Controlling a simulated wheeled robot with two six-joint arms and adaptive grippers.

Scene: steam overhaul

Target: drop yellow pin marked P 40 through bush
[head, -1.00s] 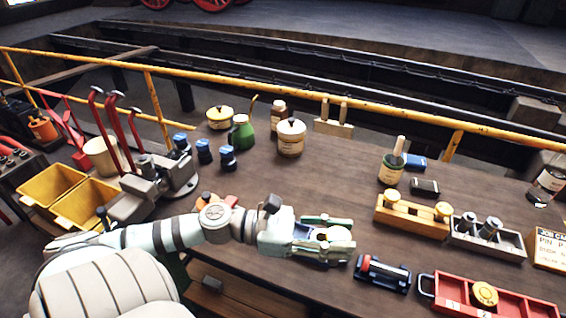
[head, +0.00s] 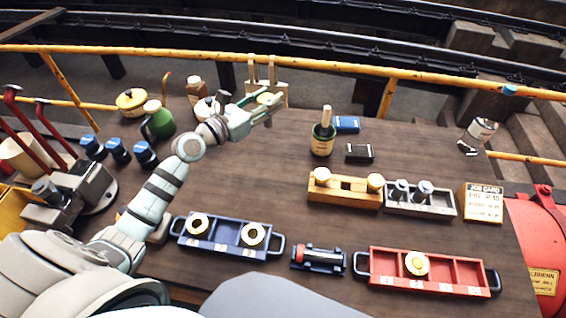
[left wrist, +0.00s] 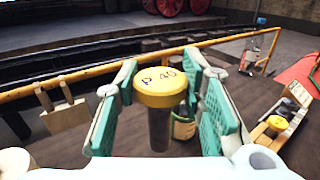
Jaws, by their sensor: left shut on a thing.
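The yellow-capped pin marked "P 40" (left wrist: 160,88) is upright between the teal pads of my left gripper (left wrist: 162,100) in the left wrist view, its dark shank pointing down. In the head view my left gripper (head: 268,103) is shut on it, raised at the back of the bench near the pale wooden stand. Another yellow ring-like piece (head: 416,263) sits in the red tray (head: 388,281). I cannot tell which is the task's bush. My right gripper is out of view.
A small blue cradle (head: 319,261) stands between the trays. An orange block (head: 345,194) and a grey tray with metal pins (head: 430,208) stand right of centre. A green pot with brush (head: 323,140) is near the back. The middle bench is clear.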

